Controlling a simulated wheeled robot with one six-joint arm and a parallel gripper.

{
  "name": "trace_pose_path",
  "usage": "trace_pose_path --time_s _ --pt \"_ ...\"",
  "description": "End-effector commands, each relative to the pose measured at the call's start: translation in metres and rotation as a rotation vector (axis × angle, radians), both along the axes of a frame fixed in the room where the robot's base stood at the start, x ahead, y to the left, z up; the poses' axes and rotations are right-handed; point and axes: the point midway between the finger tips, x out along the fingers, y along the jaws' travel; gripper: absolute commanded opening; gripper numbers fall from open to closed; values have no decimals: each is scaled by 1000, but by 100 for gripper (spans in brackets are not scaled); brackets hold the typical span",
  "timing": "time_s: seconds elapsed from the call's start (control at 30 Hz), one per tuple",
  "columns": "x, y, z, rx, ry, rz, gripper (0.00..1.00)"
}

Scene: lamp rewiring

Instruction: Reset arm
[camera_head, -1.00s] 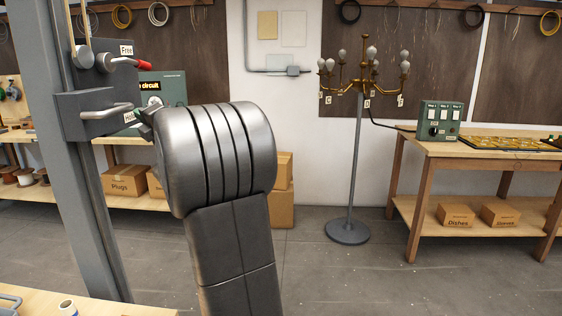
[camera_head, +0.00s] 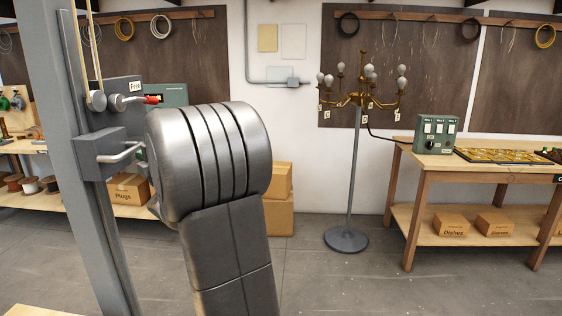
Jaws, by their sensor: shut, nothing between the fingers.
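The large grey segmented arm link (camera_head: 215,160) in the head view is mine. It is bent, with its rounded upper part left of the middle of the picture and its lower part running down to the bottom edge. My gripper does not show; it is out of the picture or hidden behind this link.
A grey post (camera_head: 62,130) with a bracket, a red-tipped lever (camera_head: 150,99) and a "Free" label stands close at left, partly behind my arm. A many-armed lamp (camera_head: 352,150) stands beyond. A workbench (camera_head: 425,163) with a green switch box (camera_head: 436,134) is at right. Floor between is clear.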

Motion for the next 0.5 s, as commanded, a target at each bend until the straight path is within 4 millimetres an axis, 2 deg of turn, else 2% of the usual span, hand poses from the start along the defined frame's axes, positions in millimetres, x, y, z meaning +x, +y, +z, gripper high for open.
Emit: trace_pose_path --time_s 0.5 --pt "-6 0 0 3 45 0 0"
